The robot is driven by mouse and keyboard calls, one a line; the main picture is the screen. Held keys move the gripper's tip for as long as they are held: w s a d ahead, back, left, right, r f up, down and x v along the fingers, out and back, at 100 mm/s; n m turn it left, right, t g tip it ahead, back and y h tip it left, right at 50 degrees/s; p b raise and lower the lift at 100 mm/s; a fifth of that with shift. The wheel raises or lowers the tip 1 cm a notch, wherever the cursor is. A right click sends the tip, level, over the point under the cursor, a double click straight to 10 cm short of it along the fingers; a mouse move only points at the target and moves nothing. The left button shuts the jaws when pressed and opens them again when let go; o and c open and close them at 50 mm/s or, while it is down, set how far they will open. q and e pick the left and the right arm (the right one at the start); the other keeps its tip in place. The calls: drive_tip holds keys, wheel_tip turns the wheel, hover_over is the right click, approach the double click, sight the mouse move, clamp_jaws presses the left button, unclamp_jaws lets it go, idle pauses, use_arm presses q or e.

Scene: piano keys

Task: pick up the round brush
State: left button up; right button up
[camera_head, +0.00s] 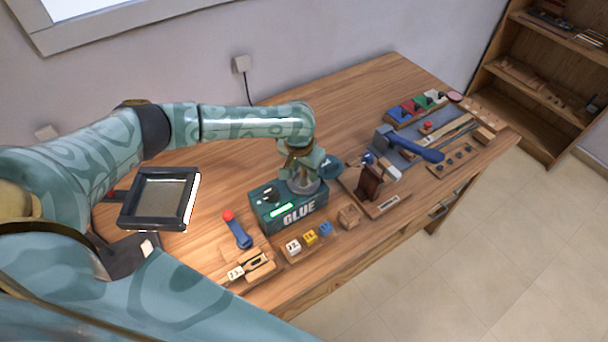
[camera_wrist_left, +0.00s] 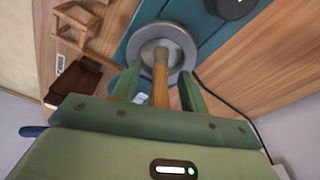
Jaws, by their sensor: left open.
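The round brush (camera_wrist_left: 160,92) shows in the left wrist view as a wooden handle standing in the round grey pot (camera_wrist_left: 176,33) of the glue box; its bristles are hidden. In the head view the glue box (camera_head: 274,212) is dark green with "GLUE" on its front, and the pot (camera_head: 304,187) sits at its right end. My left gripper (camera_head: 303,168) is above the pot. In the left wrist view its green fingers (camera_wrist_left: 160,80) are open, one on each side of the handle. I cannot tell whether either finger touches it. My right gripper is not in view.
A black-framed screen (camera_head: 160,197) stands left of the glue box. A blue tool with a red knob (camera_head: 236,230) and a small block tray (camera_head: 310,240) are in front. The back of the table is clear.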

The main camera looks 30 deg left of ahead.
use_arm(q)
clamp_jaws()
